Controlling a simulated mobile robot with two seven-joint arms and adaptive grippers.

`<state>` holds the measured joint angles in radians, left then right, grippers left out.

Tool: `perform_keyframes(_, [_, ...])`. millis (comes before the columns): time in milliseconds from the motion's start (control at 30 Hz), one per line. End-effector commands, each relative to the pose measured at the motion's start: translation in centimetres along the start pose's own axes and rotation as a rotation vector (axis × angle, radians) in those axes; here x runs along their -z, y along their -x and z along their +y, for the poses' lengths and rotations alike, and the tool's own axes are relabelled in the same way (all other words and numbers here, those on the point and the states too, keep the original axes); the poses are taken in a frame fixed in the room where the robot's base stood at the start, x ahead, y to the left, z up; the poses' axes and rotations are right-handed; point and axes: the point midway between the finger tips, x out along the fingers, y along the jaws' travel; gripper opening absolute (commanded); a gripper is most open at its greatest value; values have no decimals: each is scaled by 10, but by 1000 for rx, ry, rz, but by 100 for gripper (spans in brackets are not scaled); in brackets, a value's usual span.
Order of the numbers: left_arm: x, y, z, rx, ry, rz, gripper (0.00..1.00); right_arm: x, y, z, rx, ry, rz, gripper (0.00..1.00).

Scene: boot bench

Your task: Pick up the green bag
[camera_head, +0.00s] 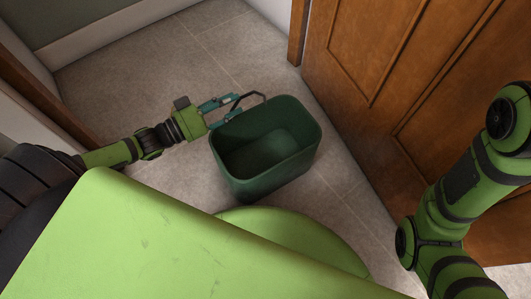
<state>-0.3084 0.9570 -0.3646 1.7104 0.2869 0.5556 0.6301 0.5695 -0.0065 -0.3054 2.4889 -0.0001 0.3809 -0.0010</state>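A dark green, open-topped container (266,177) with rounded corners stands upright in the middle of the camera_head view. It is the only thing there that could be the green bag, though it looks like a stiff bin. Its inside looks empty. My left gripper (243,107) reaches in from the left to the container's far left rim. Its teal and grey fingers look spread apart. The container's rim partly hides the nearer finger, and I cannot tell whether they touch it. My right arm shows at the right, but its gripper is out of view.
A brown panelled wooden door (390,70) stands close on the right of the container. Pale floor tiles (150,75) are clear at the upper left, up to a white skirting board (105,30). My green body covers the lower left.

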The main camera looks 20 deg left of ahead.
Motion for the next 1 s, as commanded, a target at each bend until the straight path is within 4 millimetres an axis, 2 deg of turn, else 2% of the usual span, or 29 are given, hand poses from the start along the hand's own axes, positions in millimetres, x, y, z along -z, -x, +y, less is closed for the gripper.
perform_keyframes(133, [-6, -18, -4, -3, -3, 4, 37, 8, 16, -6, -2, -5, 5, 40])
perform_keyframes(333, [-4, -43, -4, -4, -3, 3, 37, 15, 25, -12, -2, -12, 10, 40])
perform_keyframes(633, [-1, -49, -3, -2, -2, 0, 37, 15, 23, -13, 0, -14, 8, 40])
perform_keyframes(667, [-1, -49, -3, -2, -2, 0, 33, 15, 23, -13, 0, -14, 8, 40])
perform_keyframes(700, [-1, -49, -3, -2, -2, 0, 17, 15, 23, -13, 0, -15, 8, 40])
perform_keyframes(733, [-1, -49, -3, -2, -2, 0, 5, 15, 23, -13, 0, -15, 9, 40])
perform_keyframes(767, [-1, -49, -3, -2, -2, 0, 0, 15, 23, -13, 0, -15, 9, 40])
perform_keyframes(1000, [1, -50, -3, -4, -1, 6, 0, 15, 23, -13, 0, -15, 10, 40])
